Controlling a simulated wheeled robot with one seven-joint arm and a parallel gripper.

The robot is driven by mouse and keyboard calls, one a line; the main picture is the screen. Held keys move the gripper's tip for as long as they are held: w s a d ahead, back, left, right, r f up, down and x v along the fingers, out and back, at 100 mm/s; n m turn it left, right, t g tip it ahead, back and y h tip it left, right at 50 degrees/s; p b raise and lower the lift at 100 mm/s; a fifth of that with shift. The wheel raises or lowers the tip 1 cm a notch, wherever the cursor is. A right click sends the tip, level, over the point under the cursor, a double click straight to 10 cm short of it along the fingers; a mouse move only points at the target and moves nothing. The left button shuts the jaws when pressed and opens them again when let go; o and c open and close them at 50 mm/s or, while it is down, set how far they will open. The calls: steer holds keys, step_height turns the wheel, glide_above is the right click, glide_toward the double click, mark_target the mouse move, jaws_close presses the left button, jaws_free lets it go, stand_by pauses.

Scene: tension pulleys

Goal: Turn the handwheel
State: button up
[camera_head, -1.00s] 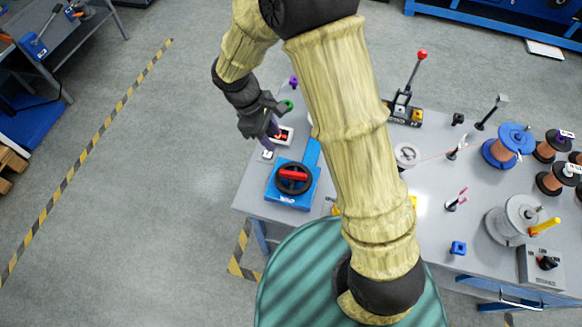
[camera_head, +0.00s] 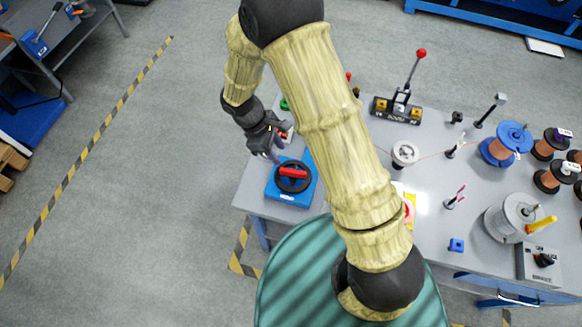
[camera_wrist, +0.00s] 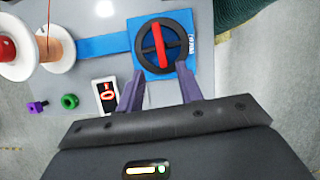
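The handwheel (camera_head: 293,173) is a black ring with a red bar across it, on a blue square base (camera_head: 306,196) at the near left of the table. It also shows in the wrist view (camera_wrist: 160,45), at the top centre, with the red bar nearly upright in the picture. My gripper (camera_head: 274,156) is just beyond the wheel's upper left edge in the head view.
A blue strip (camera_wrist: 107,46) runs from the base towards a copper spool (camera_wrist: 58,45). A green nut (camera_wrist: 69,101) and a small white-and-red panel (camera_wrist: 106,96) lie beside it. A red-knobbed lever (camera_head: 421,53) and blue spool (camera_head: 513,138) stand further right.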

mark_target(292, 171)
steer(key=p+x, duration=0.1)
steer(key=x, duration=0.9)
steer(key=shift+d+f, duration=0.1)
steer(key=shift+f, duration=0.25)
steer(key=shift+c, duration=0.5)
jaws_close()
